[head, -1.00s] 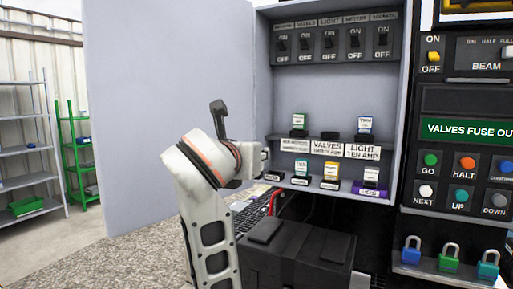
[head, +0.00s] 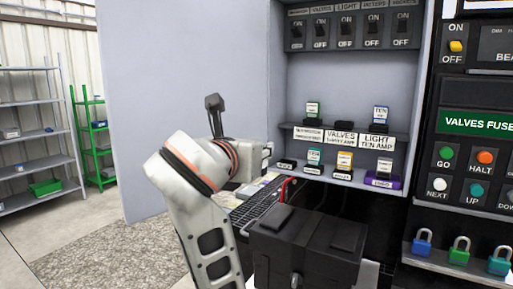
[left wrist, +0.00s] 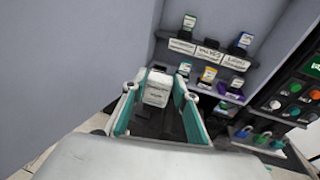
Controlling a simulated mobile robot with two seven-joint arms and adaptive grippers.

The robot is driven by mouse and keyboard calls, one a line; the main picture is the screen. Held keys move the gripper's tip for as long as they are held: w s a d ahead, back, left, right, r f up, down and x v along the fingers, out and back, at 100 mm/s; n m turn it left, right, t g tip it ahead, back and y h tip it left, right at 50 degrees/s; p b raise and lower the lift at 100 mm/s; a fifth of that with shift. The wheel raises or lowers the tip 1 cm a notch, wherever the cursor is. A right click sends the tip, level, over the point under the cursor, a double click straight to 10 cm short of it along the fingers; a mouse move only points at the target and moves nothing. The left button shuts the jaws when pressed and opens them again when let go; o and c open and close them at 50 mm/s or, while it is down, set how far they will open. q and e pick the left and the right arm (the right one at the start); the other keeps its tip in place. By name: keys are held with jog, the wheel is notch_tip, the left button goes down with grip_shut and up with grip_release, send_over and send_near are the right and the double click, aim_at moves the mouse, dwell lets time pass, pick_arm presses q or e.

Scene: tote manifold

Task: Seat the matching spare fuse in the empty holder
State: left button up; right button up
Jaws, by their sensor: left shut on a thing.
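My left gripper (left wrist: 155,104) is shut on a fuse (left wrist: 157,88) with a white label, its print unreadable. In the head view my left arm hides the fingertips and the fuse. It is left of the open cabinet's racks. The empty holder (head: 345,124) is in the middle of the upper row, above the label "VALVES TWENTY AMP" (head: 340,134). A green-topped fuse (head: 313,110) stands left of it and a blue-topped fuse (head: 380,114) right of it. The lower row has a bare holder (head: 286,164), then teal (head: 314,157), yellow (head: 345,160) and white-labelled (head: 384,170) fuses. My right gripper is out of view.
The open cabinet door (head: 180,100) fills the left side. Several switches (head: 345,31) line the cabinet top. A right-hand panel reads "VALVES FUSE" (head: 480,121), with padlocks (head: 459,250) below. A black box (head: 305,250) stands below the cabinet.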

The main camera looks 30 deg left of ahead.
pick_arm(q)
jog(key=shift+r, duration=0.15)
jog(key=shift+r, duration=1.2)
grip_shut()
notch_tip(320, 180, up, 10)
jog(key=shift+f, duration=0.25)
jog(key=shift+f, duration=0.1)
dwell(0.9)
